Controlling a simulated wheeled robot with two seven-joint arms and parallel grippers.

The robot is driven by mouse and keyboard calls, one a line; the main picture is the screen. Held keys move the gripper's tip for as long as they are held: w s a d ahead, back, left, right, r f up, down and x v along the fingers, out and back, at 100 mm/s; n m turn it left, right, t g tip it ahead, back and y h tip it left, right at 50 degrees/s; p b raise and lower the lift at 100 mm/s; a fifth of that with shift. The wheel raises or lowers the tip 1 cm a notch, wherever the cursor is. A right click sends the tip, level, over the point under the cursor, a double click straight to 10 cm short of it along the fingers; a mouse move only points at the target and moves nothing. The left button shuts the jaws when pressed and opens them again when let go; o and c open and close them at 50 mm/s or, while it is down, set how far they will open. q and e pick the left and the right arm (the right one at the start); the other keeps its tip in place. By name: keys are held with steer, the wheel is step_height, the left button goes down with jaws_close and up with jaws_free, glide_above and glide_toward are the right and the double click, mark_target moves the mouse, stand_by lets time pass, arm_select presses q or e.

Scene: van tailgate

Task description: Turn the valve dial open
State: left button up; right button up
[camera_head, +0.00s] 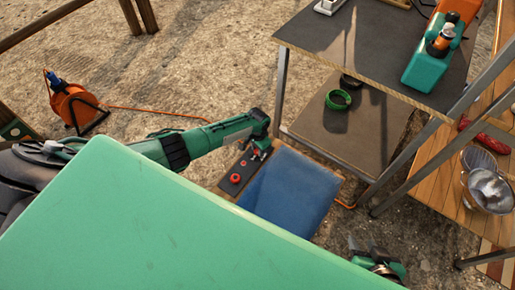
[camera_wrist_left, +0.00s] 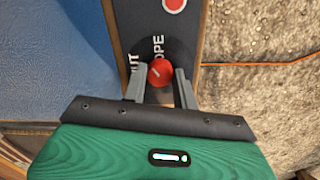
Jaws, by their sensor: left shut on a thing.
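The red valve dial (camera_wrist_left: 160,72) sits on a dark panel (camera_wrist_left: 130,18) with the partly hidden letters "OPE" and "UT" beside it. A short pale line crosses its face at a slant. My left gripper (camera_wrist_left: 160,88) is shut on the dial, one finger on each side. In the head view my left gripper (camera_head: 262,152) reaches down to the end of the panel and hides most of this dial. My right gripper (camera_head: 364,246) is at the lower right, away from the panel, with its fingers apart and nothing between them.
Other red knobs (camera_head: 235,178) sit on the panel. A blue surface (camera_head: 288,192) lies right beside it. A metal-legged shelf table (camera_head: 375,120) stands behind to the right, holding a green ring (camera_head: 338,99). An orange cable reel (camera_head: 75,104) stands at far left.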

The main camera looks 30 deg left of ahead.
arm_select(q)
steer(key=m, duration=0.3)
steer(key=shift+m, duration=1.1)
steer(key=o, duration=1)
steer(key=shift+c, duration=0.2)
steer(key=shift+r, duration=0.1)
